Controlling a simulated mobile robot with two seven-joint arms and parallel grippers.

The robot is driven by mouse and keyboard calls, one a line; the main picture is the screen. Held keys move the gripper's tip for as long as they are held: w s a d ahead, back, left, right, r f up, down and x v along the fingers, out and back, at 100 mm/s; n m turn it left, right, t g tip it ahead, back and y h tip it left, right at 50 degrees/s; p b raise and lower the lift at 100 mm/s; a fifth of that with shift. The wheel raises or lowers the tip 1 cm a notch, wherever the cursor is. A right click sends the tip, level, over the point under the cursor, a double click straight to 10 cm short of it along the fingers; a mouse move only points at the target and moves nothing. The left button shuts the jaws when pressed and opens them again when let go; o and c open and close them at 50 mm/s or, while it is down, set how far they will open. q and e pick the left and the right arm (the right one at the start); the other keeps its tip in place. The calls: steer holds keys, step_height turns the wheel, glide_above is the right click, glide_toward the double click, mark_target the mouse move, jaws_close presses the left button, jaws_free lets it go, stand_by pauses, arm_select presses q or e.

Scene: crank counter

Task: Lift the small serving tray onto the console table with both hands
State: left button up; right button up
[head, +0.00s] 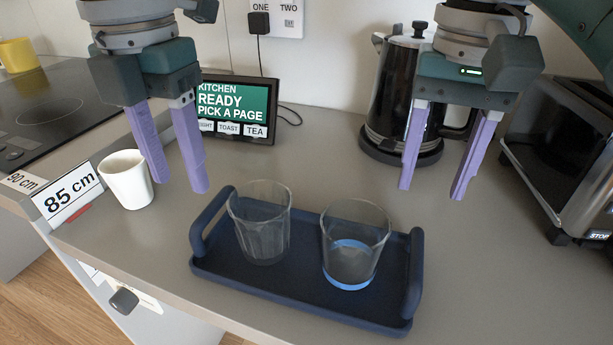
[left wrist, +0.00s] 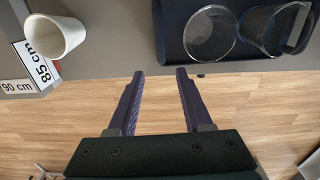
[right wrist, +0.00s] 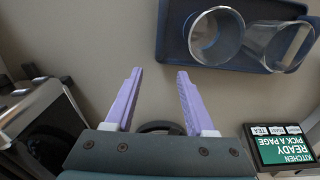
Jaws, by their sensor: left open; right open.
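The small dark blue serving tray (head: 300,296) lies on the grey counter, with a raised handle at each end. Two clear glasses stand on it: an empty-looking one (head: 262,225) on the left and one with a blue band near its base (head: 354,245) on the right. My left gripper (head: 179,188) is open and empty, above the counter behind and left of the tray's left handle. My right gripper (head: 431,193) is open and empty, above and behind the tray's right end. The tray also shows in the left wrist view (left wrist: 172,30) and right wrist view (right wrist: 172,30). No console table is recognisable.
A white cup (head: 127,180) stands left of the tray near an "85 cm" sign (head: 70,194). The counter's front edge runs close before the tray.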

mark_target(195, 225)
arm_select(q)
steer(key=shift+s+f, duration=0.1)
steer(key=shift+s, duration=0.2)
arm_select(e)
steer(key=shift+s+f, duration=0.1)
steer(key=shift+s, duration=0.2)
arm_select(q)
steer(key=shift+f, duration=4.95)
arm_select(e)
steer(key=shift+f, duration=4.9)
arm_select(q)
steer(key=c, duration=0.7)
arm_select(e)
steer(key=c, duration=0.7)
arm_select(q)
jaws_close()
arm_select(e)
jaws_close()
arm_select(q)
steer(key=shift+w, duration=0.1)
